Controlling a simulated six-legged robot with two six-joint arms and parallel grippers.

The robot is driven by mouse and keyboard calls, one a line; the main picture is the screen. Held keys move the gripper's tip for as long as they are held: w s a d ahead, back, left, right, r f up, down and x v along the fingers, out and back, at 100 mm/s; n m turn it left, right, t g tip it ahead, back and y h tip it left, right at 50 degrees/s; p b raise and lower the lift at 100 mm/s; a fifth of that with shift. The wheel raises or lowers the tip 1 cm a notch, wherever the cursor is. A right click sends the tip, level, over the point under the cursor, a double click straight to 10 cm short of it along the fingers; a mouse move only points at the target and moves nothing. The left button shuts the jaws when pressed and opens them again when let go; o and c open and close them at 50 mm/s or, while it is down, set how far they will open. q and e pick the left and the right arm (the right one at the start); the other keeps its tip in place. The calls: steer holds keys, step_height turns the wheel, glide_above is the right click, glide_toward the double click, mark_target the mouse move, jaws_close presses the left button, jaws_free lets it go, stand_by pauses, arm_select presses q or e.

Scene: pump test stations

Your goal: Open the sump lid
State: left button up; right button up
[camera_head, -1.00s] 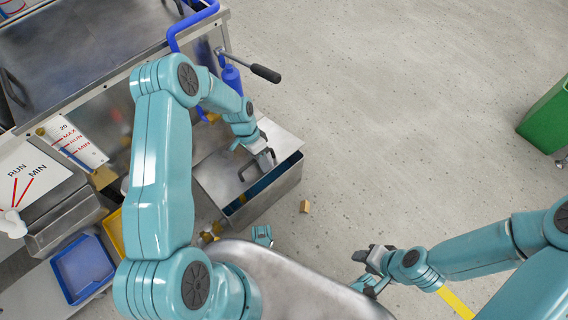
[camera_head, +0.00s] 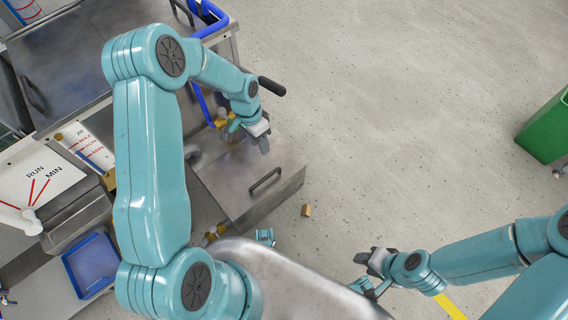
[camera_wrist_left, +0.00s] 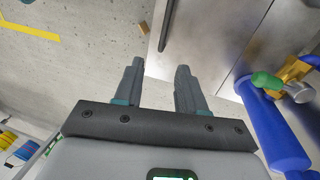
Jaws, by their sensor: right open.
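The sump (camera_head: 268,206) is a grey metal box on the floor, left of centre in the head view. Its flat lid (camera_head: 228,178) lies over the top, and I see no opening. A dark bar handle (camera_head: 265,179) stands on the lid near its right side. My left gripper (camera_head: 264,147) is above the lid's far part, beyond the handle and apart from it. In the left wrist view its fingers (camera_wrist_left: 160,85) are spread with nothing between them, and the lid (camera_wrist_left: 205,35) shows ahead. My right gripper (camera_head: 365,272) is open and empty over the floor at lower right.
A small wooden block (camera_head: 307,210) lies beside the sump. A blue tray (camera_head: 92,262) is at lower left, a green bin (camera_head: 548,128) far right. Floor between is clear.

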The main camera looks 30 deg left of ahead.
arm_select(q)
steer(key=s+d+r+n+h+p, duration=0.1)
steer(key=s+d+r+p, duration=0.3)
steer(key=d+r+p, duration=0.1)
steer(key=s+d+r+n+t+p, duration=0.1)
steer(key=s+d+r+p, duration=0.3)
steer(key=d+p, duration=0.4)
steer(key=shift+s+r+n+h+p, duration=0.4)
steer(key=shift+s+n, duration=0.15)
steer(key=shift+n, duration=0.25)
